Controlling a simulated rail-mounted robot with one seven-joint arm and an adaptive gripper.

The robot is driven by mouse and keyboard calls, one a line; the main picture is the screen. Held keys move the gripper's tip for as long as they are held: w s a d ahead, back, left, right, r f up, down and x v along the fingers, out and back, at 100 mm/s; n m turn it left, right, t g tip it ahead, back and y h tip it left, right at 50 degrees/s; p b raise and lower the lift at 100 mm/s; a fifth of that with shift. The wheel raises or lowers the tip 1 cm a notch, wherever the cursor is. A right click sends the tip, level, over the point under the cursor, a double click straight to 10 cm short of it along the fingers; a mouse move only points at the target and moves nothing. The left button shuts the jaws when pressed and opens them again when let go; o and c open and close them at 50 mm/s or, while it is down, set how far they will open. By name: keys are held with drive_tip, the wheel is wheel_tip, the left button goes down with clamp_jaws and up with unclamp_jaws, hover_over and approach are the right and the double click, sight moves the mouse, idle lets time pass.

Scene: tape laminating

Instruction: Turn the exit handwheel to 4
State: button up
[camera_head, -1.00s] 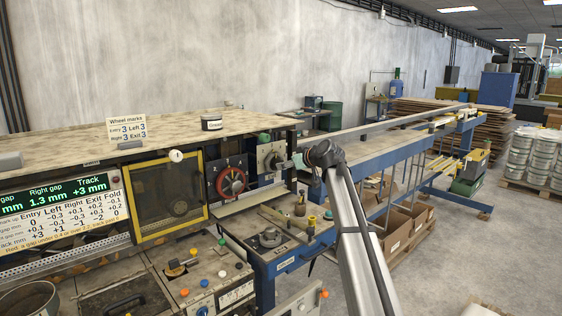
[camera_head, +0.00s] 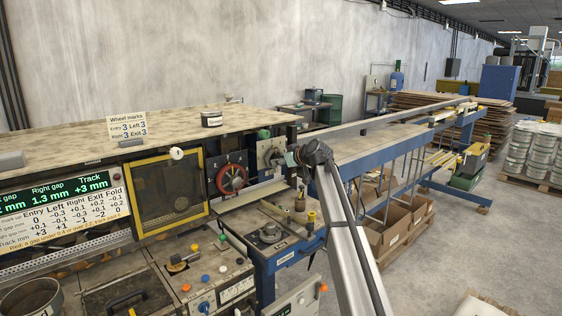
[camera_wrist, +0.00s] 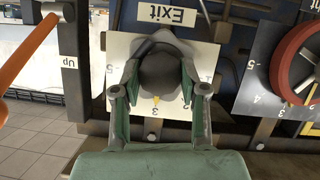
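The exit handwheel (camera_wrist: 165,72) is a grey knob on a white dial plate, under an upside-down "Exit" label in the wrist view. A small yellow pointer mark on it lies at the 3. The dial plate (camera_head: 268,152) also shows in the head view, right of the red handwheel. My gripper (camera_wrist: 160,78) has one green-padded finger on each side of the knob. The fingers are spread about the knob's width, and I cannot tell whether both pads press on it. In the head view my gripper (camera_head: 292,157) is at the dial, its fingers hard to make out.
A red handwheel (camera_head: 232,179) sits left of the exit dial; it also shows in the wrist view (camera_wrist: 298,58). A card (camera_head: 127,129) reads 3 for all wheels. The display (camera_head: 58,190) shows right gap 1.3 mm and track +3 mm. A blue-framed table (camera_head: 290,258) stands below.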

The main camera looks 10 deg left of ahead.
drive_tip(key=shift+w+b, duration=0.1)
drive_tip(key=shift+b, duration=0.25)
drive_tip(key=m+b, duration=0.1)
drive_tip(key=m+g+y+b, duration=0.1)
drive_tip(key=b, duration=0.1)
drive_tip(key=shift+w+f+m, duration=0.1)
drive_tip(key=shift+f+m, duration=0.05)
drive_tip(key=shift+m, duration=0.15)
drive_tip(key=shift+d+m+g+y+b, duration=0.1)
drive_tip(key=shift+m+g+y+b, duration=0.75)
drive_tip(key=shift+m+b, duration=0.45)
drive_tip(key=o, duration=1.1)
drive_tip(key=shift+o, duration=0.2)
drive_tip(key=shift+d, duration=0.1)
